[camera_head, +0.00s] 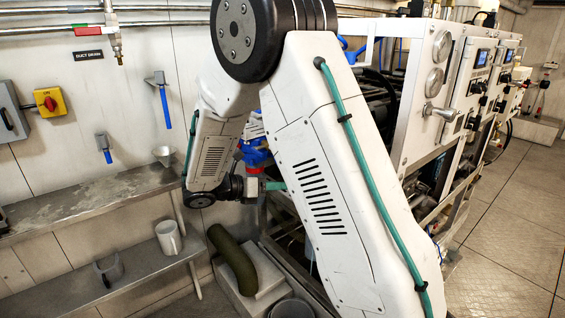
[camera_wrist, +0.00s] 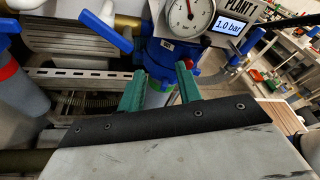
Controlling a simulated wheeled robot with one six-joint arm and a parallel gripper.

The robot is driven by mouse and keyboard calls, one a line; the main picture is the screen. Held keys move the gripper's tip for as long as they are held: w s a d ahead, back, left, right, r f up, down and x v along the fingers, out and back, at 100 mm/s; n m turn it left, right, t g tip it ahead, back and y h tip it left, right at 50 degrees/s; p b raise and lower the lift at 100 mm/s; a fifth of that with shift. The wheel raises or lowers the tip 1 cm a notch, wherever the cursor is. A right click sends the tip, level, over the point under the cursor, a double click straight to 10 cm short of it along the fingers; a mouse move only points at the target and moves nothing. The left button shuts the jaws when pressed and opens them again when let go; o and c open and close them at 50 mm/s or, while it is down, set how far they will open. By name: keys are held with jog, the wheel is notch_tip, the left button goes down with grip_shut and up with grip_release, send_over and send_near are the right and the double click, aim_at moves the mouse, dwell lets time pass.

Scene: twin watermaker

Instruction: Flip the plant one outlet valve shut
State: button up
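In the wrist view a blue valve body (camera_wrist: 160,54) stands below a round gauge (camera_wrist: 188,14) and beside a PLANT 1 display (camera_wrist: 229,25) reading 1.0 bar. A blue lever (camera_wrist: 106,32) slants at its upper left, and another blue lever (camera_wrist: 238,62) extends to the right. I cannot tell which is the outlet handle. My gripper (camera_wrist: 160,80) is open, its two green fingers apart on either side of a pipe with a green band (camera_wrist: 160,86); contact is unclear. In the head view my arm partly hides the blue valve (camera_head: 255,153) and my gripper (camera_head: 274,185).
A second blue fitting with a red-banded pipe (camera_wrist: 8,68) is at the wrist view's left edge. In the head view, steel shelves (camera_head: 110,200) line the left wall, holding a mug (camera_head: 169,238). An equipment panel (camera_head: 430,95) stands right. The right floor (camera_head: 515,240) is clear.

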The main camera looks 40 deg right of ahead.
aim_at(277, 163)
jog(key=w+n+t+h, duration=0.1)
jog(key=w+n, duration=0.1)
jog(key=w+r+n+t+h, duration=0.1)
jog(key=w+n, duration=0.1)
jog(key=n, duration=0.1)
jog(key=w+r+n+t+h, duration=0.1)
jog(key=w+n, duration=0.1)
jog(key=shift+w+d+n, duration=0.2)
jog(key=shift+w+n, duration=0.1)
jog(key=shift+w, duration=0.1)
jog(key=d, duration=0.7)
jog(key=shift+w+d+r, duration=0.1)
jog(key=shift+w+d, duration=0.05)
jog(key=shift+d, duration=0.15)
grip_shut()
